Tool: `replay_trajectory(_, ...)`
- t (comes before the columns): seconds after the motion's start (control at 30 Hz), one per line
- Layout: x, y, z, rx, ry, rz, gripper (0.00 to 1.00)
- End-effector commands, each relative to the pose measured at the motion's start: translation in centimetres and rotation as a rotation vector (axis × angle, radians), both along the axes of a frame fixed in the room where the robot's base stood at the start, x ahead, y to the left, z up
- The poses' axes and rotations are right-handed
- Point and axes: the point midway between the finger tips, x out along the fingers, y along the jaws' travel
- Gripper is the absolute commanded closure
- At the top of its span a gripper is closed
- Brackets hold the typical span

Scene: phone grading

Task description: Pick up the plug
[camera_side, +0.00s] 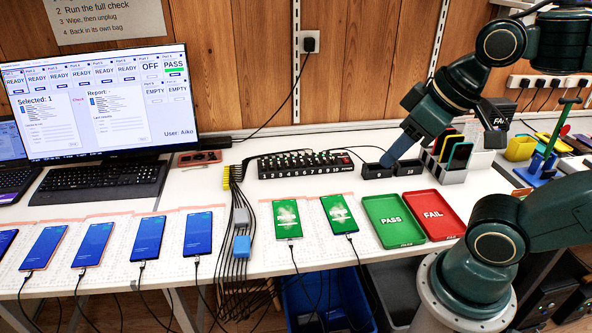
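Several phones lie in a row on the white bench, with dark cables running from their lower ends. Small cable plugs show at the green-screened phone (288,218), where there is a plug (290,242), and at the phone to its right (339,213), where there is another plug (351,237). Blue-screened phones to the left, such as one (198,233), have similar plugs (197,259). Which plug is meant cannot be told. My gripper (387,162) points down by the black boxes (376,171), behind the green tray and apart from the phones. Its finger opening is not clear.
A green PASS tray (393,238) and red FAIL tray (434,233) lie right of the phones. A black numbered hub (265,171) stands behind. A cable bundle (238,200) crosses the bench. A monitor (100,105) and keyboard (100,184) fill the left.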

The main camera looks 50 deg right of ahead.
Motion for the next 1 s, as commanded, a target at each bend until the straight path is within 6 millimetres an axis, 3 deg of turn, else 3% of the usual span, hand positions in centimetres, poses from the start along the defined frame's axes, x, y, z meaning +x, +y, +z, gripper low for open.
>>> replay_trajectory(0.47,0.5,-0.2,-0.3,0.004,0.014,-0.017,0.63)
replay_trajectory(0.67,2.1,-0.8,-1.2,0.018,0.057,-0.076,0.63)
replay_trajectory(1.0,6.1,-3.1,-4.8,0.060,0.167,-0.241,0.63)
